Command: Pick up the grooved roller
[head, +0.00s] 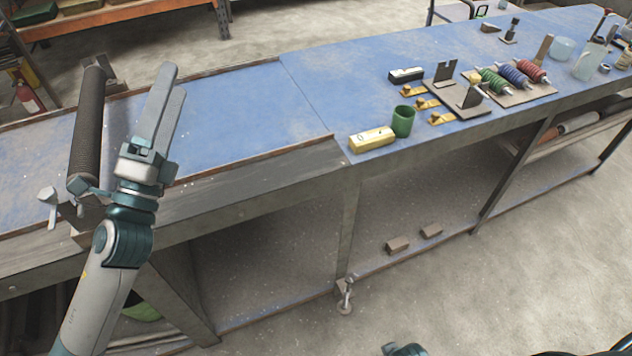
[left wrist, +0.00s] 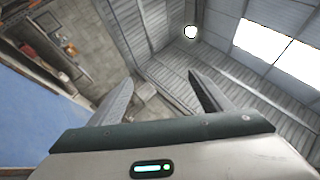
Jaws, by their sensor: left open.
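A long dark ribbed roller (head: 86,135) rests across supports on the left part of the blue bench. It looks like the grooved roller. Three smaller ridged rollers, green (head: 494,82), blue (head: 514,75) and red (head: 532,71), lie side by side on a plate at the right; I cannot tell whether the name fits one of them. My left gripper (head: 170,84) is open and empty, fingers up, just right of the dark roller and apart from it. In the left wrist view its fingers (left wrist: 163,88) frame only wall and ceiling.
The blue bench (head: 235,105) is clear right of my left gripper. Farther right stand a yellow block (head: 372,139), a green cup (head: 403,121), a black block (head: 406,75), a dark bracket plate (head: 458,104) and bottles. A raised strip edges the left bench section.

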